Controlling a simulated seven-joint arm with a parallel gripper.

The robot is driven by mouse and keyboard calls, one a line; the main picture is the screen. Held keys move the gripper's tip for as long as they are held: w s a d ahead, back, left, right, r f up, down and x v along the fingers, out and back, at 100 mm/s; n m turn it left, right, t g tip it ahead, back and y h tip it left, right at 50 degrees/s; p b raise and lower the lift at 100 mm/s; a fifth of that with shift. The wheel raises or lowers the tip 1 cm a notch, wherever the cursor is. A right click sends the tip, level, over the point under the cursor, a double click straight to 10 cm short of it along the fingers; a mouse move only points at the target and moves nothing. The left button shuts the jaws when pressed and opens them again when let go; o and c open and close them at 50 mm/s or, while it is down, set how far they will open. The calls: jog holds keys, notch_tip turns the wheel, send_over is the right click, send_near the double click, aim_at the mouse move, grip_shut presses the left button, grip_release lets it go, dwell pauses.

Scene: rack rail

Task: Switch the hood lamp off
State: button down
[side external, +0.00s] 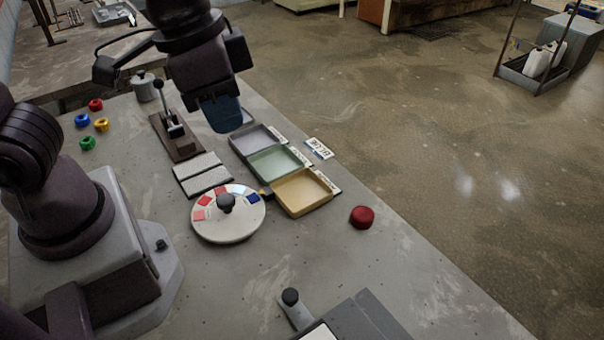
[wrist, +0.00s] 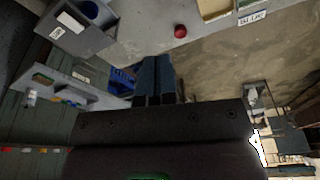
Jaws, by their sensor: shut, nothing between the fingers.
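I cannot make out a hood lamp or a switch clearly marked for it in either view. My gripper (side external: 222,118) hangs over the back part of the grey bench in the side view, near the trays. Its dark blue fingers (wrist: 155,82) are together and empty in the wrist view. An upright lever with a black knob (side external: 158,86) stands on a brown base left of my gripper. A red round knob or button (side external: 362,217) sits on the bench right of the trays; a similar red piece shows in the wrist view (wrist: 180,31).
Lilac, green and yellow trays (side external: 274,163) stand mid-bench. A white dial (side external: 228,228) with a black knob lies before them. Several coloured rings (side external: 101,124) lie at left. A grey box (side external: 355,318) and a black-knobbed handle (side external: 291,297) are at the front. The right bench is mostly clear.

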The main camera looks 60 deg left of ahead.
jog(key=s+a+r+n+t, duration=0.2)
jog(key=a+r, duration=0.3)
jog(key=a, duration=0.5)
jog(key=shift+s+n+t+y, duration=0.4)
jog(key=shift+n+t, duration=0.3)
jog(key=shift+n, duration=0.1)
jog(key=d+f+m+g, duration=0.2)
jog(key=d+f+m, duration=0.2)
jog(key=d+m, duration=1.1)
jog(key=s+d+f+m+g, duration=0.1)
jog(key=d+f+m+g, duration=0.2)
jog(key=d+m, duration=1.2)
jog(key=shift+s+d+f+m+g, duration=0.25)
jog(key=shift+f+m, duration=0.25)
jog(key=shift+m, duration=2.5)
